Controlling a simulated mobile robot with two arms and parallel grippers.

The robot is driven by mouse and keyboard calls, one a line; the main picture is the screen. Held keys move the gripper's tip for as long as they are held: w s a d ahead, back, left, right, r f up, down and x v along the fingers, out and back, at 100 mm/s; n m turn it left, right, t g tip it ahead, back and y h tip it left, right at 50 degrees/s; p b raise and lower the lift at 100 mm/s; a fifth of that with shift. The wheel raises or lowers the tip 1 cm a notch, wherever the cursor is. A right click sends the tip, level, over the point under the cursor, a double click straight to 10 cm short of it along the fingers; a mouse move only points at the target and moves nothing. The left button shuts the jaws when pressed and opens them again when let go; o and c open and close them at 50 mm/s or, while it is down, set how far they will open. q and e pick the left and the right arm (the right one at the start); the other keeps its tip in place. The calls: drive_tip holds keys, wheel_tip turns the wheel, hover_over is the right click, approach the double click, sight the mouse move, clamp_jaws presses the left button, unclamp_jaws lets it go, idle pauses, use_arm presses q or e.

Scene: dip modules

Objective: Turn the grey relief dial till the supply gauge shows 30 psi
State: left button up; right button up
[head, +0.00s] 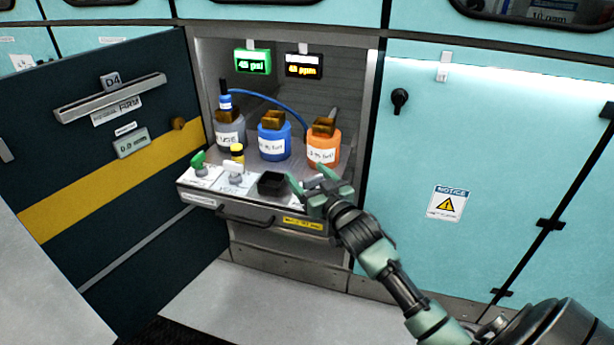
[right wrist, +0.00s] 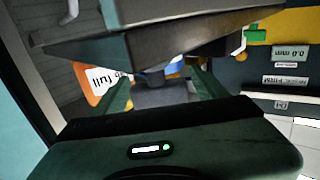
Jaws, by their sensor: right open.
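The supply gauge (head: 252,61) is a green-lit display at the top of the open bay; it seems to read about 45 psi. A small grey knob (head: 236,180), probably the relief dial, sits on the white panel of the pulled-out shelf. My right gripper (head: 309,184) is open at the shelf's right front, right of a dark square block (head: 272,184) and apart from the grey knob. In the right wrist view, the open fingers (right wrist: 160,92) have a grey block on a short stem between them; contact cannot be told. My left gripper is out of view.
A grey bottle (head: 229,130), a blue bottle (head: 273,142) and an orange bottle (head: 323,150) stand behind the controls. A green handle (head: 198,161) and a yellow cap (head: 237,150) are at left. An amber display (head: 304,65) hangs beside the gauge. The dark door (head: 90,150) is open.

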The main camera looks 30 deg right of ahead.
drive_tip(key=shift+w, duration=0.2)
drive_tip(key=c, duration=1.4)
drive_tip(key=shift+r, duration=0.1)
